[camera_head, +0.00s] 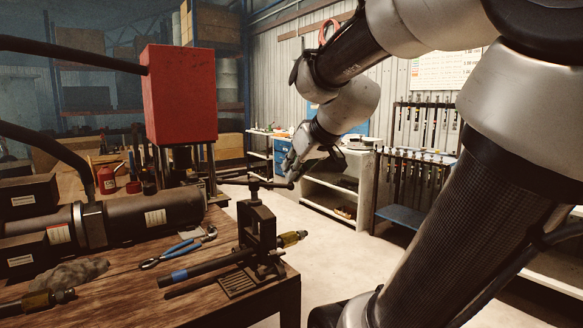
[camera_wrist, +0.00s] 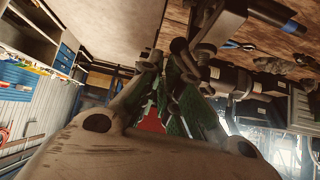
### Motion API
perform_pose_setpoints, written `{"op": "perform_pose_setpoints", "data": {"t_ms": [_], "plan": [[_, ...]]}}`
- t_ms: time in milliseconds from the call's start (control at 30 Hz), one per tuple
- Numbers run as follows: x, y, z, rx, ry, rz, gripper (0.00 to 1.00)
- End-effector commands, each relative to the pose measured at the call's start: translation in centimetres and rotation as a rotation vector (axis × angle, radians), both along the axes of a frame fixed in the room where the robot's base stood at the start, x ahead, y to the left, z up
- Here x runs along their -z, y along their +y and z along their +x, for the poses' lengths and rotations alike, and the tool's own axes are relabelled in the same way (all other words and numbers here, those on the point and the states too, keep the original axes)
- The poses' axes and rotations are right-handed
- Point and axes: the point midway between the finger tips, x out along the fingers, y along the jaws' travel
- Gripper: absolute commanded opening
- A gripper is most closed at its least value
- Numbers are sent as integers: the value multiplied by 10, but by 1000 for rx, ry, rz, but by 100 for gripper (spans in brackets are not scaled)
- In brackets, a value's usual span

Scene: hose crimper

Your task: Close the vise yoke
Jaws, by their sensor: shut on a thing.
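The dark vise (camera_head: 258,229) stands at the front right corner of the wooden bench, its yoke upright. A thin T-handle bar (camera_head: 262,184) crosses the top of its screw. A dark hose with a blue band (camera_head: 195,270) lies at the vise, and a brass fitting (camera_head: 291,239) shows on its far side. My gripper (camera_head: 291,176) is at the right end of the handle bar, shut on it. In the wrist view the fingertips (camera_wrist: 166,66) close around the bar's rounded end (camera_wrist: 179,46), with part of the vise (camera_wrist: 214,25) beside them. The yoke's latch cannot be made out.
Blue-handled pliers (camera_head: 171,254) and a large dark cylinder (camera_head: 150,217) lie on the bench (camera_head: 130,290). A red box-shaped machine head (camera_head: 180,95) rises behind the vise. Shelving (camera_head: 335,190) stands beyond. The floor (camera_head: 325,245) right of the bench is clear.

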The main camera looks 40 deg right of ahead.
Motion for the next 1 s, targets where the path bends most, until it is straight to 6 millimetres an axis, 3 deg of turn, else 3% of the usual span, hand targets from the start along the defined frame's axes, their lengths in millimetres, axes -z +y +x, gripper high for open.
{"op": "perform_pose_setpoints", "data": {"t_ms": [33,433,567,700,1000], "plan": [[9,0,-4,-3,23,3,0],[8,0,-3,-3,27,4,0],[-3,-2,7,-4,22,3,0],[-30,-7,28,-4,10,0,0],[-52,-8,-43,6,1,-2,0]]}}
